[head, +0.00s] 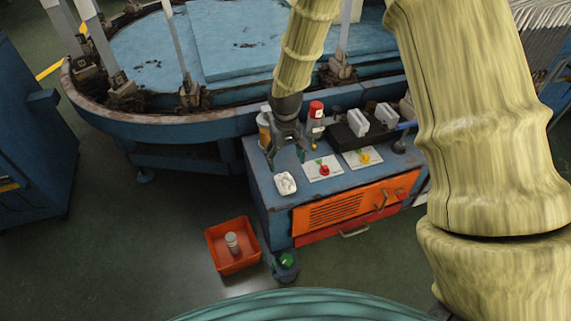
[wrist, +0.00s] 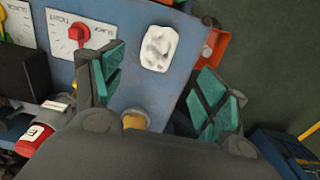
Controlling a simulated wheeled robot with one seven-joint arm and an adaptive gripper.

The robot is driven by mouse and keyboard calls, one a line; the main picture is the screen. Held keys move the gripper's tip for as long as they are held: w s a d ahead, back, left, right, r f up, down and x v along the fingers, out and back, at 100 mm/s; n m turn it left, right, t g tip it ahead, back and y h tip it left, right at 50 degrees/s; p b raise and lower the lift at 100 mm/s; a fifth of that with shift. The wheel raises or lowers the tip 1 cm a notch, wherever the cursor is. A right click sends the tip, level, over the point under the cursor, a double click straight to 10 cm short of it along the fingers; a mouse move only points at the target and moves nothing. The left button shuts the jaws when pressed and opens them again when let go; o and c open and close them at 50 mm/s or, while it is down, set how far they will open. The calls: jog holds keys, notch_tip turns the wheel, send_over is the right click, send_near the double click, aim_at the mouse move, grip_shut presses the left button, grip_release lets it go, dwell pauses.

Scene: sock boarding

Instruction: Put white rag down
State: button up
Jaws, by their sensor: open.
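The white rag (head: 285,183) lies crumpled on the left front corner of the blue cabinet top (head: 262,167). In the wrist view the rag (wrist: 159,47) lies flat on the blue surface, beyond the fingertips and apart from them. My gripper (head: 286,157) hangs over the left part of the cabinet, just behind the rag. In the wrist view my gripper (wrist: 158,82) has its two green-padded fingers spread wide, with nothing between the pads.
Red and yellow knobs on white cards (head: 323,168) (head: 362,157) sit right of the rag. A red-capped bottle (head: 315,118) and an amber container (head: 264,128) stand behind. An orange bin (head: 233,246) is on the floor. The big round blue table (head: 170,122) stands behind.

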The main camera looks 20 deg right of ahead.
jog(key=s+f+y, duration=0.1)
jog(key=s+f, duration=1.5)
jog(key=s+d+f, duration=0.1)
jog(key=s+f, duration=0.2)
jog(key=s, duration=0.7)
jog(key=s+d+f+h, duration=0.1)
jog(key=s+d+f, duration=0.1)
jog(key=s, duration=0.8)
jog(key=shift+d+f+m, duration=0.2)
jog(key=shift+f+m, duration=0.2)
jog(key=shift+f, duration=0.25)
notch_tip(320, 180, up, 18)
jog(key=p, duration=1.7)
jog(key=shift+f+p, duration=0.2)
jog(key=shift+p, duration=0.1)
